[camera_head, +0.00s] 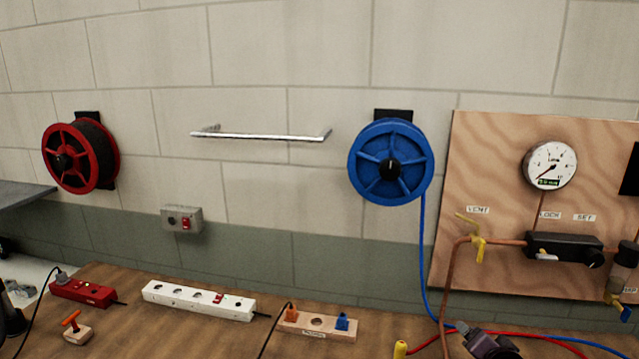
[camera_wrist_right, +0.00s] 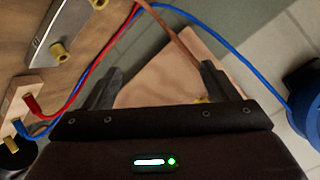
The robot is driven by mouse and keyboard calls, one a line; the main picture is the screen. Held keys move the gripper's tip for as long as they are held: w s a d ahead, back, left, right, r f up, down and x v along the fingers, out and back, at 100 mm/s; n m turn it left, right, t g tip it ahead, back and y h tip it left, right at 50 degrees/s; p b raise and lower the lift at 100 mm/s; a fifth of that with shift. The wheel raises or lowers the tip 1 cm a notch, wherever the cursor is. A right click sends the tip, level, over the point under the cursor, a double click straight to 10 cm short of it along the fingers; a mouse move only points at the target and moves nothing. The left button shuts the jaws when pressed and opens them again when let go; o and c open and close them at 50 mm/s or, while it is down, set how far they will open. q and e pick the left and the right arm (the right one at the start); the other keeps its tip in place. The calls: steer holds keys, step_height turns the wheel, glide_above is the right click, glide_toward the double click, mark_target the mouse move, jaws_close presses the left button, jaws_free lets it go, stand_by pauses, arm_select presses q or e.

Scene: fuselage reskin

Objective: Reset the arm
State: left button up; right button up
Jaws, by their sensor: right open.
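My right gripper (camera_wrist_right: 162,68) is open in the right wrist view, its two dark fingers wide apart with nothing held between them. Beyond the fingers are a plywood board (camera_wrist_right: 185,65) and a copper pipe (camera_wrist_right: 184,46). In the head view, a dark part at the bottom edge, right of centre, looks like my right gripper (camera_head: 488,343); its jaws cannot be made out there. It appears close to the copper pipe (camera_head: 446,310) and the hoses. My left gripper cannot be identified in either view.
A wooden bench (camera_head: 130,335) carries a red power strip (camera_head: 82,292), a white power strip (camera_head: 198,300) and a wooden socket block (camera_head: 316,323). A red hose (camera_head: 520,335) and blue hose (camera_head: 424,260) run nearby. A gauge panel (camera_head: 480,150) stands right. A rail (camera_head: 260,136) crosses the wall.

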steer(key=s+a+f+n+g+y, duration=0.1)
steer(key=s+a+f+n+g, duration=0.25)
steer(key=s, duration=0.55)
steer(key=s+a+n+g, duration=0.2)
steer(key=s+a+n, duration=0.2)
steer(key=s+a, duration=0.4)
steer(key=s+a+f+n+g+y, duration=0.1)
steer(key=s+a+f+n+g, duration=0.2)
steer(key=s, duration=0.8)
step_height(320, 180, down, 34)
steer(key=s+n+g+b, duration=0.1)
steer(key=s+n+b, duration=0.1)
steer(key=b, duration=0.3)
arm_select(q)
step_height(320, 180, down, 8)
steer(key=b, duration=0.3)
steer(key=shift+w+f, duration=0.15)
steer(key=shift+w, duration=0.25)
arm_select(e)
steer(key=s+d+f+g, duration=0.1)
steer(key=s+d+f, duration=0.1)
steer(key=s+f, duration=1.7)
step_height(320, 180, down, 2)
steer(key=shift+s+d+f, duration=0.2)
steer(key=shift+d+f, duration=0.05)
steer(key=shift+d, duration=0.1)
